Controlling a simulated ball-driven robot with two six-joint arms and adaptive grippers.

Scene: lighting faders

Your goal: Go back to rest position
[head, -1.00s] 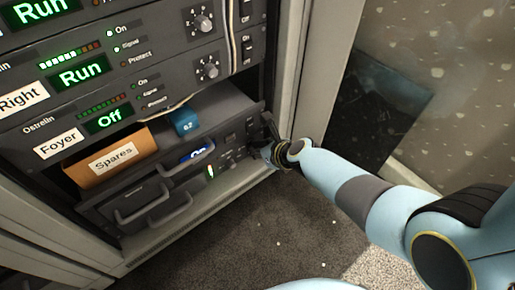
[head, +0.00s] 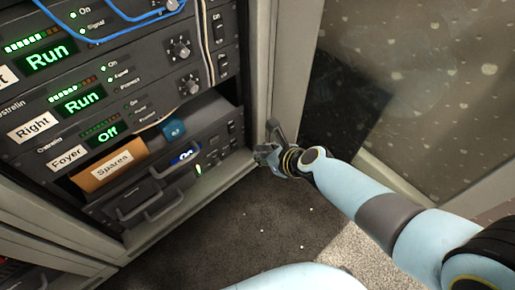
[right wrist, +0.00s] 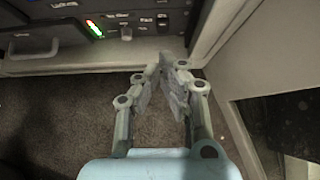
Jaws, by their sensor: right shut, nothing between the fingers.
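My right gripper (head: 272,142) is at the lower right edge of the rack, in front of its side post and apart from the units. In the right wrist view the gripper (right wrist: 162,78) has its fingertips together with nothing between them, over the dark carpet in front of the rack base. My right arm (head: 365,195) reaches in from the lower right. My left gripper is not in any view.
The rack (head: 257,80) holds amplifier units with green Run and Off displays. An orange Spares box (head: 110,170) and a blue item (head: 174,129) sit in an open bay. A handled lower unit (head: 150,195) is below. Carpet (head: 230,225) in front is clear.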

